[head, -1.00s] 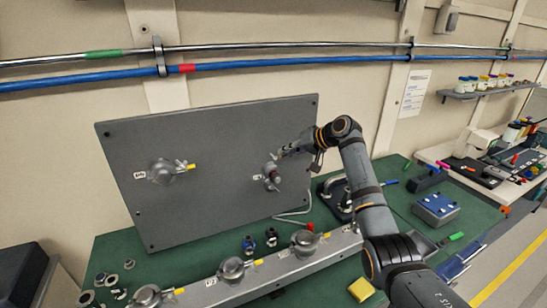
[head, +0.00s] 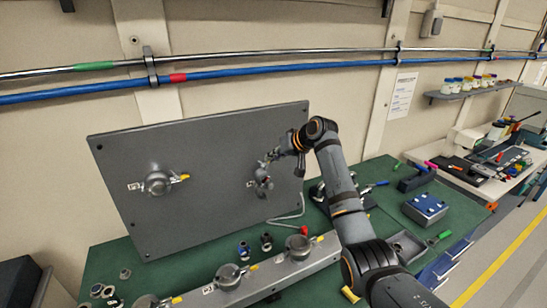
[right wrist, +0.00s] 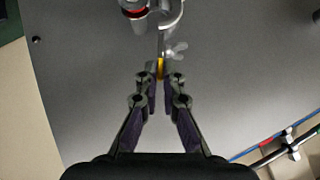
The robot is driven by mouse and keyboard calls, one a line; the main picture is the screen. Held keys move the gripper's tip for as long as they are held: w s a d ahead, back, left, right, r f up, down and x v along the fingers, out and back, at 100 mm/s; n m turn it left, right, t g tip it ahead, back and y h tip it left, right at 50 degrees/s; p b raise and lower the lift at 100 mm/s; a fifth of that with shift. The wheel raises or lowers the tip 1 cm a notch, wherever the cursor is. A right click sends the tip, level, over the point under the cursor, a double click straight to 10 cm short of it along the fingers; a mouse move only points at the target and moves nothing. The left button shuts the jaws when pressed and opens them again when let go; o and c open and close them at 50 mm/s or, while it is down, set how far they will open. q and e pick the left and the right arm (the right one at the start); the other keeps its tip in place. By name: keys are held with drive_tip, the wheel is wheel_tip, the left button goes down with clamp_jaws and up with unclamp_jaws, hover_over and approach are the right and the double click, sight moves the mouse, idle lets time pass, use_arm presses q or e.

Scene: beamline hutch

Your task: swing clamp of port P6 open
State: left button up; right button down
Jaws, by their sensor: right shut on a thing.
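The grey panel (head: 210,225) carries two ports with metal clamps. The right-hand clamp (head: 262,184) has a small white label beside it, too small to read for certain. My right gripper (head: 271,156) is at this clamp. In the right wrist view my right gripper (right wrist: 160,97) is shut on the clamp's yellow-marked lever (right wrist: 160,67). A wing nut (right wrist: 176,50) sits beside the lever. A curved clamp half (right wrist: 172,16) shows next to a red-ringed port (right wrist: 134,8), both cut off by the top edge. My left gripper is not in view.
The left port's clamp (head: 158,183) has a yellow lever pointing right. A grey rail (head: 262,274) with several clamped ports runs along the front. Small fittings (head: 243,250) stand between rail and panel. A bent metal tube (head: 291,217) lies near the panel's right edge.

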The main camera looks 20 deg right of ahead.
drive_tip(key=c, duration=1.5)
unclamp_jaws()
drive_tip(key=shift+a, duration=0.1)
drive_tip(key=v, duration=1.2)
